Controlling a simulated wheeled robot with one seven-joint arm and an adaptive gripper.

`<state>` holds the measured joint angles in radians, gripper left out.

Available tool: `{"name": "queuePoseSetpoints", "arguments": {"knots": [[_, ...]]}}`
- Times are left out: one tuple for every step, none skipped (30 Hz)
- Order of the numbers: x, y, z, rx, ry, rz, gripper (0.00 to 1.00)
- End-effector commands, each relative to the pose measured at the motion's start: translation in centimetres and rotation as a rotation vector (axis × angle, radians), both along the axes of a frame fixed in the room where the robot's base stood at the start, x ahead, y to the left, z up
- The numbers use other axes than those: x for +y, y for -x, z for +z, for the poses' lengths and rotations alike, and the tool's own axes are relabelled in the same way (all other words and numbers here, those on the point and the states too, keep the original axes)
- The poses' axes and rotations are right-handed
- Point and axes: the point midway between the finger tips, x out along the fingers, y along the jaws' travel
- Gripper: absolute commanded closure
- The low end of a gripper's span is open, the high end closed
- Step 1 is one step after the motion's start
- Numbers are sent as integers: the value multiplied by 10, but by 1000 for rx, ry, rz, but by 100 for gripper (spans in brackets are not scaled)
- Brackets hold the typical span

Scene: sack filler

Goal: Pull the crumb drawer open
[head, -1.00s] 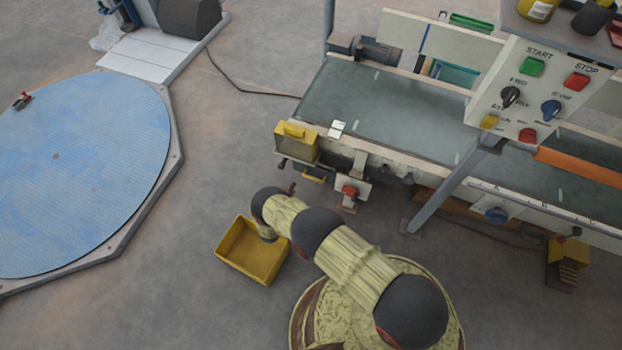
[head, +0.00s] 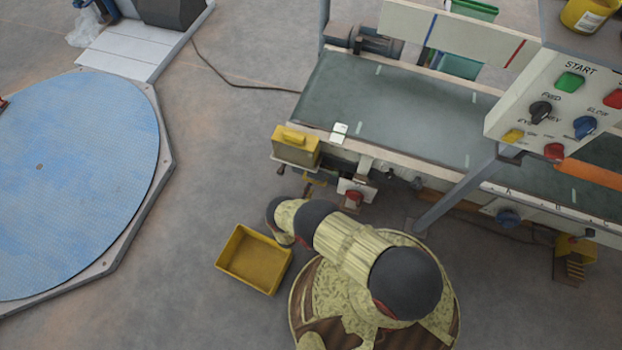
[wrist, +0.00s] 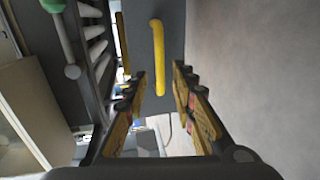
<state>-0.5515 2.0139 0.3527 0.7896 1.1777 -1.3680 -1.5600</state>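In the wrist view a yellow bar handle (wrist: 157,50) stands on a grey panel (wrist: 175,25), which looks like the crumb drawer's front. My gripper (wrist: 159,75) is open, with one finger on each side of the handle's line. The handle's end reaches between the fingers, with gaps visible on both sides. I cannot tell how deep the handle sits between them. In the head view a small yellow piece (head: 313,187) shows below the conveyor's near left corner. It may be the handle or part of my gripper. My arm hides most of the gripper there.
An empty yellow bin (head: 254,259) lies on the floor left of my arm. A yellow box (head: 296,146) and a red knob (head: 354,198) are on the conveyor's (head: 400,105) near side. A slanted post (head: 455,188) stands to the right. Floor is clear toward the blue turntable (head: 75,180).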

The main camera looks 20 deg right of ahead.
Motion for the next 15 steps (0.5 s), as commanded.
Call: {"name": "queuePoseSetpoints", "arguments": {"knots": [[-6,-6,-3,-1,0,-4,74],[-9,-10,-4,-1,-2,-5,74],[-13,-15,-6,-1,-1,-4,74],[-16,-19,-7,0,0,-4,74],[-18,-23,-8,-1,0,-4,74],[-22,-27,-9,-1,0,-4,74],[-23,-31,-9,-2,0,-3,74],[-25,-34,-10,-2,-1,-4,74],[-27,-37,-11,-1,-2,-3,74],[-29,-39,-11,-1,-1,-2,74],[-30,-41,-12,-1,-1,-1,74],[-32,-43,-12,0,-1,-1,74],[-32,-44,-12,0,-1,-1,74],[-33,-45,-12,1,0,-1,74],[-33,-46,-12,1,-1,0,74]]}}
